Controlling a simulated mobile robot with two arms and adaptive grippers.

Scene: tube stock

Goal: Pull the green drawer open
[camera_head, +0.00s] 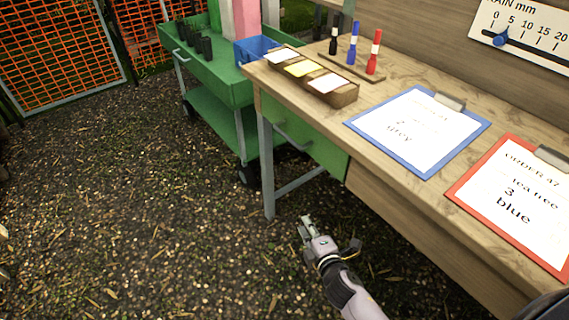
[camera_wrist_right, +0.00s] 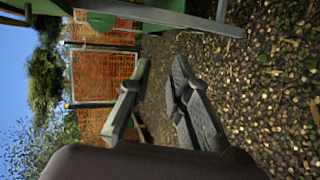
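The green drawer (camera_head: 312,146) sits under the left end of the wooden workbench, its front looking flush with the bench. Its grey bar handle (camera_head: 291,136) runs across the front. My right gripper (camera_head: 304,223) is below and in front of the drawer, low over the ground and apart from the handle. In the right wrist view my right gripper's two fingers (camera_wrist_right: 162,64) are spread with nothing between them. Green and grey parts show at the top of that view; I cannot tell whether they are the drawer. My left gripper is not in view.
The workbench top (camera_head: 367,93) holds a card box (camera_head: 342,100), several markers, a blue clipboard (camera_head: 437,171) and a red clipboard (camera_head: 462,195). A grey bench leg (camera_head: 267,175) stands left of my gripper. A green cart (camera_head: 222,85) stands behind. The gravel in front is clear.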

